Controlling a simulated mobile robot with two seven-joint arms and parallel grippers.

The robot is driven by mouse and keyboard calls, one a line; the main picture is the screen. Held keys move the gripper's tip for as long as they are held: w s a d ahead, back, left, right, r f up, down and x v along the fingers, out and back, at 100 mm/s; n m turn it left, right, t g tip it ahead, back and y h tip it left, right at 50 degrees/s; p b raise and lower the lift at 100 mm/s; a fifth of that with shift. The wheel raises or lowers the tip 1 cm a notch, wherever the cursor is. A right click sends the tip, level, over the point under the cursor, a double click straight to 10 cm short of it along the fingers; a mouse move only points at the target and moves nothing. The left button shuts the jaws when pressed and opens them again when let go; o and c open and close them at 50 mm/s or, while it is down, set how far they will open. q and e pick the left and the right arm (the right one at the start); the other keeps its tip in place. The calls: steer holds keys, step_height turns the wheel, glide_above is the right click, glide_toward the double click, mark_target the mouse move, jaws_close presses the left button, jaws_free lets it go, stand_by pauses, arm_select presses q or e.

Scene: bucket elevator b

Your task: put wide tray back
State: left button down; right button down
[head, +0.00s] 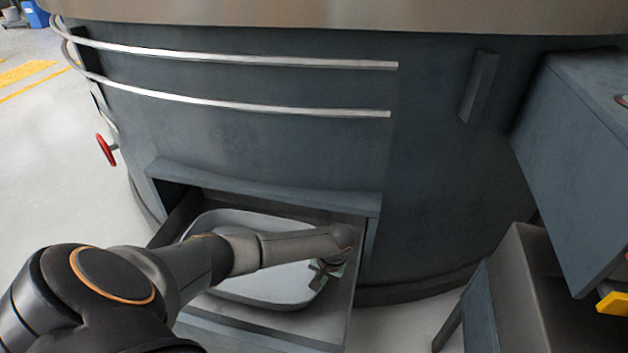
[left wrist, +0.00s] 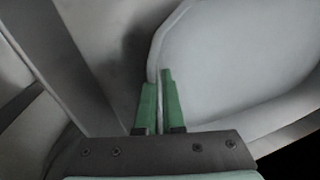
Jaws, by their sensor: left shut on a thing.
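The wide tray (head: 262,287) is a shallow light-grey tray with rounded corners. It is inside the open bay (head: 195,329) low in the dark curved machine body. My left gripper (head: 325,272) is at the tray's right side. In the left wrist view, the green fingers of my left gripper (left wrist: 160,103) are shut on the rim of the tray (left wrist: 235,60), one finger on each side. My left arm covers the middle of the tray in the head view. Whether the tray rests on the bay floor or is slightly raised, I cannot tell. My right gripper is not in view.
Two curved metal rails (head: 235,105) run along the machine body above the bay. A red handwheel (head: 106,149) is at the left. A grey metal chute or box (head: 530,290) and a blue-grey housing (head: 585,150) stand at the right. Open floor (head: 60,170) lies to the left.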

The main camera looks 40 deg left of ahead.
arm_select(q)
steer(key=s, duration=0.1)
steer(key=s+d, duration=0.1)
steer(key=s, duration=0.1)
steer(key=shift+d, duration=0.3)
steer(key=shift+s+d+f, duration=0.2)
steer(key=shift+s+f, duration=0.15)
steer(key=shift+s, duration=0.1)
steer(key=shift+f, duration=0.3)
steer(key=c, duration=1)
jaws_free()
steer(key=shift+c, duration=0.2)
